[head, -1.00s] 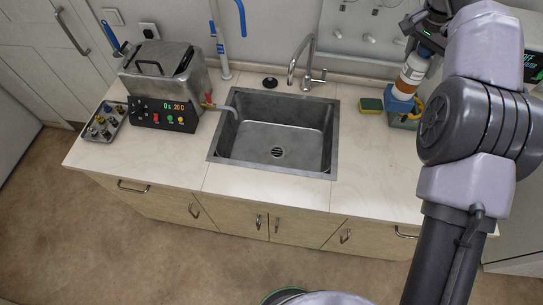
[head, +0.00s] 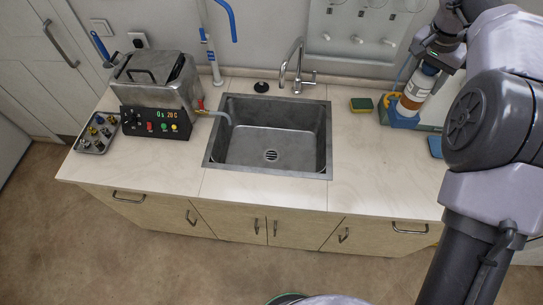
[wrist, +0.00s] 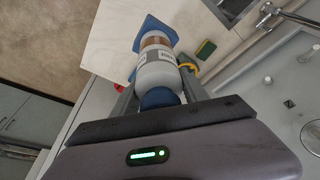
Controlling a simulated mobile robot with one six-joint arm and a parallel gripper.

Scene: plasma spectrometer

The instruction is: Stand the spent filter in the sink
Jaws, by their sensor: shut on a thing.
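The filter (head: 416,92) is a white cylinder with an orange-brown band and a blue top cap. It is at the right of the head view, tilted in the picture. My gripper (head: 432,65) is shut on its upper end. In the wrist view the filter (wrist: 157,68) lies between my gripper's fingers (wrist: 160,90). A blue base piece (head: 398,119) shows at the filter's lower end; I cannot tell whether the filter sits in it or is joined to it. The steel sink (head: 213,150) is empty, left of the filter, with a drain in its floor.
A green-yellow sponge (head: 361,104) lies between the sink and the filter. The faucet (head: 298,70) stands behind the sink. A steel bath with a control panel (head: 155,123) and a tray of small parts (head: 97,147) are at the left. The counter front is clear.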

